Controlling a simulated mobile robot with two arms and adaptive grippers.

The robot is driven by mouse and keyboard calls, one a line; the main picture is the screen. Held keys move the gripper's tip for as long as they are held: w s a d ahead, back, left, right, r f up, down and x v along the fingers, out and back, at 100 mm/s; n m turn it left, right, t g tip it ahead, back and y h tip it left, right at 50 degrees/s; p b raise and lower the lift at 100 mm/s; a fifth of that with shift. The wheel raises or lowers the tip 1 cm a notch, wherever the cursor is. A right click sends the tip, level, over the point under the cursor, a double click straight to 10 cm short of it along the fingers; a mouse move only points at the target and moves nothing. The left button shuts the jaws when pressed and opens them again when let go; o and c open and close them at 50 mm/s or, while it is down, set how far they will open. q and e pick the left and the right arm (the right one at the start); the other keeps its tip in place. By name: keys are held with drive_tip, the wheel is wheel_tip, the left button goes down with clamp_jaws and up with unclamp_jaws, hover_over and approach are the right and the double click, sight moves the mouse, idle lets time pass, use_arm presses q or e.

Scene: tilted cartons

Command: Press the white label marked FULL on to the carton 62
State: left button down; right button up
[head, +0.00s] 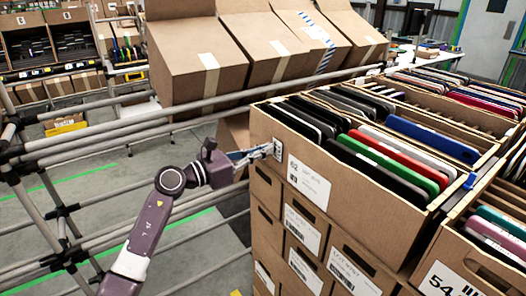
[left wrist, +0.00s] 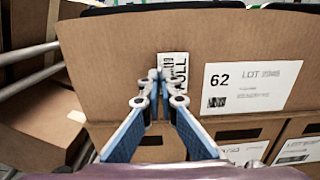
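Carton 62 (head: 338,182) is an open brown carton of phone-like devices on top of a stack, its printed 62 label (head: 309,182) on the front face. In the left wrist view this carton's face (left wrist: 120,52) fills most of the picture. The white FULL label (left wrist: 175,68) is upright with its text sideways, left of the printed label. In the head view the FULL label (head: 277,148) lies at the carton's left end. My left gripper (left wrist: 160,77) has its tips together over the label's left part; whether the label touches the carton is unclear. My right gripper is out of view.
Tilted cartons (head: 198,75) rest on a grey tube rack (head: 100,128) at left and behind. Other device cartons stand right, including carton 54 (head: 455,276). More labelled cartons are stacked below (head: 302,232). Floor shows through the rack.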

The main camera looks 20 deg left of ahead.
use_arm(q)
drive_tip(key=shift+w, duration=0.15)
idle(0.4)
drive_tip(key=c, duration=2.7)
unclamp_jaws()
drive_tip(key=shift+d, duration=0.1)
drive_tip(key=o, duration=0.6)
drive_tip(key=b+v, duration=0.3)
drive_tip(key=v, duration=1.5)
